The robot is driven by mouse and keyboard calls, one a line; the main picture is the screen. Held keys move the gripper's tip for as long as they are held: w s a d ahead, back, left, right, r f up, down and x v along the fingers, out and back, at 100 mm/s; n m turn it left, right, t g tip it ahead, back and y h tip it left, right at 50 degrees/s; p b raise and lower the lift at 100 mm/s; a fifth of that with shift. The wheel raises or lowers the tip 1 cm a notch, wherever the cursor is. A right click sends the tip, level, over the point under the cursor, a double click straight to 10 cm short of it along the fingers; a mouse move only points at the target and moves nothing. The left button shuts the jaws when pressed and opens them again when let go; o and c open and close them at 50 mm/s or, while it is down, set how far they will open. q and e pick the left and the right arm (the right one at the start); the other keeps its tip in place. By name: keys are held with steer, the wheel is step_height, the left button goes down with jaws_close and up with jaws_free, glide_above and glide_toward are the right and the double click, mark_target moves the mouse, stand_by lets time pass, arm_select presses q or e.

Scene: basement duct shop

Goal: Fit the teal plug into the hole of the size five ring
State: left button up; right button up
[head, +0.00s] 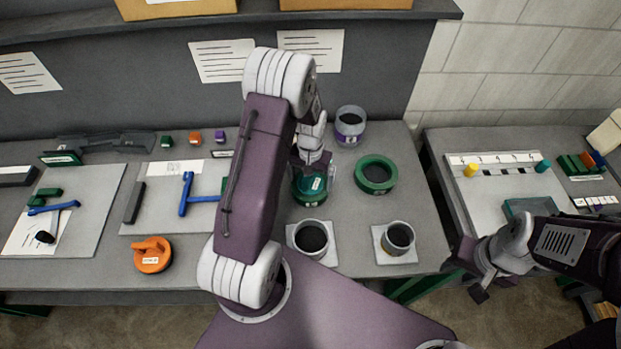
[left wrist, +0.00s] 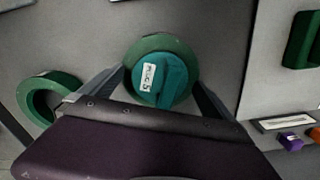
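The teal plug (left wrist: 160,82), a round disc with a raised bar handle and a white label reading "PLUG 5", is within the outline of a green ring (left wrist: 165,43). I cannot tell how deep it sits. In the head view the plug (head: 311,184) is partly hidden under my left gripper (head: 316,163). In the left wrist view the fingers of my left gripper (left wrist: 160,82) are spread wide on either side of the plug, clear of its handle. Another green ring (head: 376,175) stands open and empty to the right. My right gripper (head: 470,275) is open and empty.
Grey ring (head: 311,237) and smaller grey ring (head: 397,238) stand on white plates in front. A purple-banded ring (head: 350,124) is behind. An orange plug (head: 153,254) lies front left. A second bench (head: 437,150) stands right, across a gap.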

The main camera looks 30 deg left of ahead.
arm_select(q)
steer(key=shift+r, duration=0.1)
step_height(320, 180, up, 9)
steer(key=shift+f+b, duration=0.1)
steer(key=shift+b, duration=0.25)
stand_by(0.3)
